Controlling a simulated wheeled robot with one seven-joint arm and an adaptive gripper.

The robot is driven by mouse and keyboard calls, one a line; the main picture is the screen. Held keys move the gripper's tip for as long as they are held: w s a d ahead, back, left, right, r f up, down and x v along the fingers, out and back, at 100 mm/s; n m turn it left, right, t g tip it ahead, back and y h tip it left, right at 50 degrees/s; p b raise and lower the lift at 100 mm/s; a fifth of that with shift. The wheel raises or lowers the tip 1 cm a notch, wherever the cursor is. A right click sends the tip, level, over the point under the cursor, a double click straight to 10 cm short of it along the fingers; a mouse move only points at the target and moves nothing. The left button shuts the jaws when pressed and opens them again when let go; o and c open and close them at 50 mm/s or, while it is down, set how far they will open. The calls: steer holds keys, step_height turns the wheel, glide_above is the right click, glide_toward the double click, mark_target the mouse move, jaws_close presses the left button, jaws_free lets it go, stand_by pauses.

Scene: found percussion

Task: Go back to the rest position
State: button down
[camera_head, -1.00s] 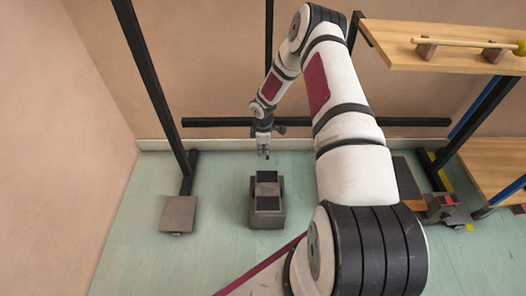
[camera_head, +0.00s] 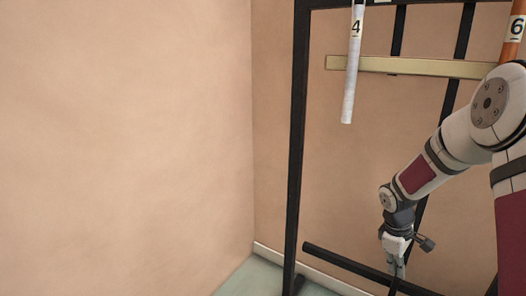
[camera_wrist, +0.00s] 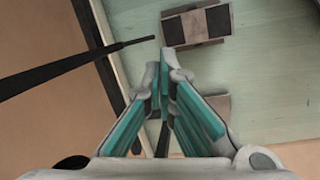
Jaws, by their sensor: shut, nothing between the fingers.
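My gripper (camera_head: 397,268) hangs pointing down at the lower right of the head view, in front of the black frame. Its fingers are shut and empty. In the wrist view the fingertips of my gripper (camera_wrist: 165,62) come together, with nothing held between them. A grey block with dark pads (camera_wrist: 197,26) lies on the floor beyond the fingertips, apart from them.
A black metal frame (camera_head: 298,140) stands by the wall and carries a yellowish crossbar (camera_head: 400,66). A white tube marked 4 (camera_head: 352,85) and an orange tube marked 6 (camera_head: 513,35) hang there. A bare wall (camera_head: 120,140) fills the left.

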steer(key=s+a+r+m, duration=0.2)
steer(key=s+a+r, duration=0.2)
steer(key=s+r, duration=0.5)
steer(key=s+a+r+m, duration=0.2)
steer(key=s+a+r, duration=0.35)
steer(key=r, duration=0.55)
steer(key=s+a+r+m+y, duration=0.15)
steer(key=s+a, duration=0.25)
steer(key=s, duration=0.8)
steer(key=s+a+r+m+y, duration=0.1)
steer(key=s+a+r+m, duration=0.3)
steer(key=s, duration=0.8)
step_height(320, 180, up, 28)
steer(key=n+t+p, duration=0.1)
steer(key=t+p, duration=0.3)
steer(key=p, duration=2.4)
steer(key=shift+a+r, duration=0.15)
steer(key=shift+a, duration=0.05)
